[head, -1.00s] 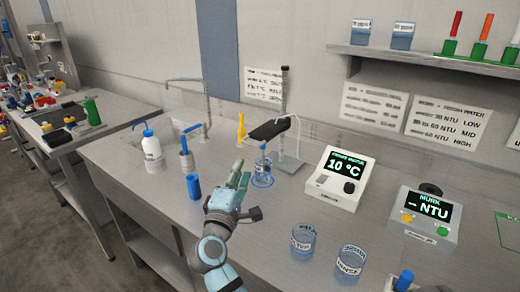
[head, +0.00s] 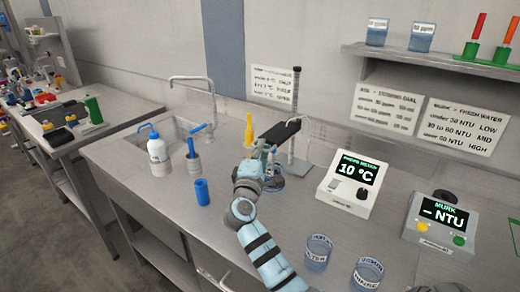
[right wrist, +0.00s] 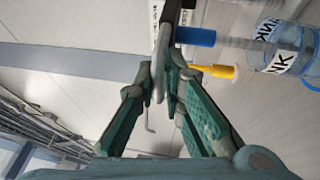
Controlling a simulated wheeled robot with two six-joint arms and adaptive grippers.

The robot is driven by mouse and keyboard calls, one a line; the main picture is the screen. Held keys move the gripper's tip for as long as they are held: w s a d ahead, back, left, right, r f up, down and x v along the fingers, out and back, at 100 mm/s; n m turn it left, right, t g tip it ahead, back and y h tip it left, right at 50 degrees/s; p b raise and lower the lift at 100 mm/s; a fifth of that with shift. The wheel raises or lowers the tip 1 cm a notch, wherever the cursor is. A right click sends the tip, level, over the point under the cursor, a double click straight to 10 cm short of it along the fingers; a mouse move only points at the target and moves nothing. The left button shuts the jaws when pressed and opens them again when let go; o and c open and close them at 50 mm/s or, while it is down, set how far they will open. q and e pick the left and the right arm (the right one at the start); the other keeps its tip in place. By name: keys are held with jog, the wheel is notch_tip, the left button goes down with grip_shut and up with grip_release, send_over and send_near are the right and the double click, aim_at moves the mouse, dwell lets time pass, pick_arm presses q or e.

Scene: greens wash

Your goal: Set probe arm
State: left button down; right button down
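The black probe arm (head: 278,133) sticks out from an upright stand post (head: 294,110) at the back of the bench. Its edge shows as a grey bar (right wrist: 160,45) in the right wrist view. A blue-capped probe (right wrist: 195,37) hangs from it toward a clear labelled beaker (right wrist: 290,45), which shows partly behind my gripper in the head view (head: 274,181). My right gripper (head: 264,152) is at the arm's near end. In the right wrist view its green fingertips (right wrist: 160,68) close on both sides of the bar. My left gripper is out of view.
A probe meter (head: 347,185) reading 10 °C and a MURK meter (head: 440,222) stand to the right. Two labelled beakers (head: 318,252) (head: 367,272) are in front.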

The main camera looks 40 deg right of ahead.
notch_tip(320, 180, up, 10)
jog(key=p, duration=0.8)
jog(key=shift+r, duration=0.15)
jog(key=c, duration=1.7)
grip_release()
jog(key=shift+w+a, duration=0.1)
jog(key=shift+f, duration=0.2)
